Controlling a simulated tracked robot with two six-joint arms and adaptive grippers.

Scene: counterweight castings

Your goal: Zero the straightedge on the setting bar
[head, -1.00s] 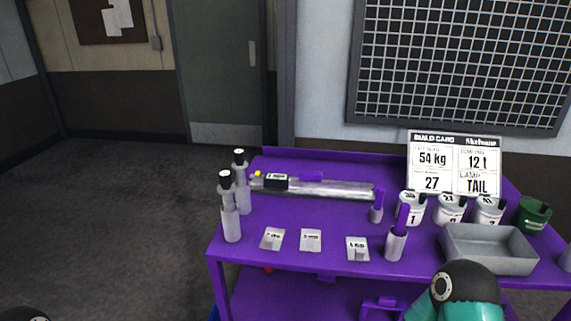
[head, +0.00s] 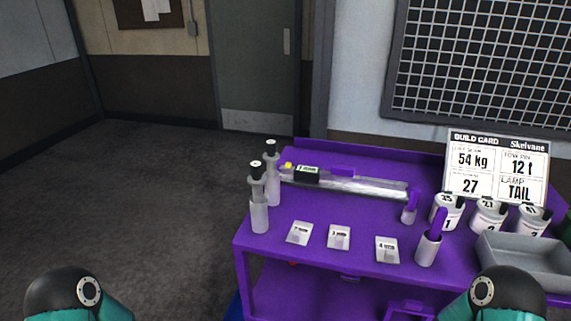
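In the head view a long silver metal bar (head: 365,187) lies along the back of the purple cart top. A black box (head: 306,174) with a small pale display sits at its left end, with a yellow spot (head: 288,166) beside it. The display is too small to read. Neither of my grippers is in view; only rounded parts of my arms show at the bottom corners.
Two grey bottles with black caps (head: 259,205) stand at the cart's left edge. Several labelled plates (head: 339,237), purple-handled pots (head: 428,248), numbered white tins (head: 488,214), a grey tray (head: 528,262) and a build card (head: 497,168) occupy the top. Floor left is clear.

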